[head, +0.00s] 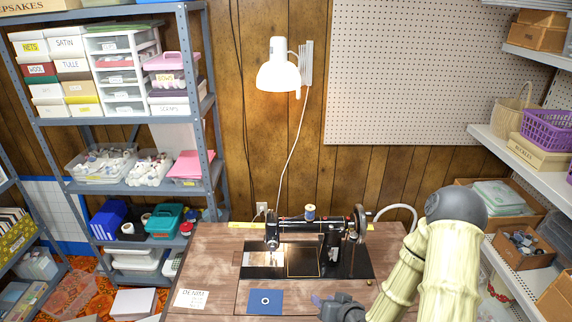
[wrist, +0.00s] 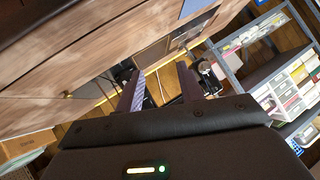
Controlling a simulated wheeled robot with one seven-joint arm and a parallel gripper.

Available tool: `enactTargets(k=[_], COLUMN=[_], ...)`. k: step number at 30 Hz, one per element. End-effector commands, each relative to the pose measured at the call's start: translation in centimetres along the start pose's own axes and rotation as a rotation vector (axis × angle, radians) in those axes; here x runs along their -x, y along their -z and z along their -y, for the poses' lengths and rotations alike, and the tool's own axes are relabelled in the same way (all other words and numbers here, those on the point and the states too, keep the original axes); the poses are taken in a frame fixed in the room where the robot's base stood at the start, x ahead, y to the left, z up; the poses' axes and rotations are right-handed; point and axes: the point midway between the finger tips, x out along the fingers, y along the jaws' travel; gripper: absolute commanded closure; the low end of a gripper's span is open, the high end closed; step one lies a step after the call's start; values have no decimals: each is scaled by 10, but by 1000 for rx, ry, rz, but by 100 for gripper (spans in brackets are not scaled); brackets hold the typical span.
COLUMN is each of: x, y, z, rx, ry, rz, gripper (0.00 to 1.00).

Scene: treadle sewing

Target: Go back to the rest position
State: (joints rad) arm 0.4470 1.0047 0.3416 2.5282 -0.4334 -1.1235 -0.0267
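My gripper (head: 322,303) is low in the head view, over the front part of the wooden sewing table (head: 210,270). It is to the right of a blue square (head: 265,301) with a white ring on it. In the wrist view, the two fingers of my gripper (wrist: 158,70) stand apart with nothing between them. My pale arm rises at the right of the head view.
A black sewing machine (head: 310,230) stands on the table behind my gripper. A white card (head: 190,298) lies at the table's left. A loaded metal shelf (head: 205,110) stands left; white shelves (head: 530,178) line the right. A white lamp (head: 279,75) hangs above.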

Motion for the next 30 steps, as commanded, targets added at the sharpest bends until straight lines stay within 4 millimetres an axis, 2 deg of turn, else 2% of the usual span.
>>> enactTargets(k=[1,8,16,24,30], x=[6,40,98,170,219], y=[8,27,56,80,85], z=[2,-1,6,33,60], rx=[41,154,194,144,74], ry=[-23,-148,-301,-412,-440], rz=[41,233,404,532,607], gripper=[62,62,62,62,62])
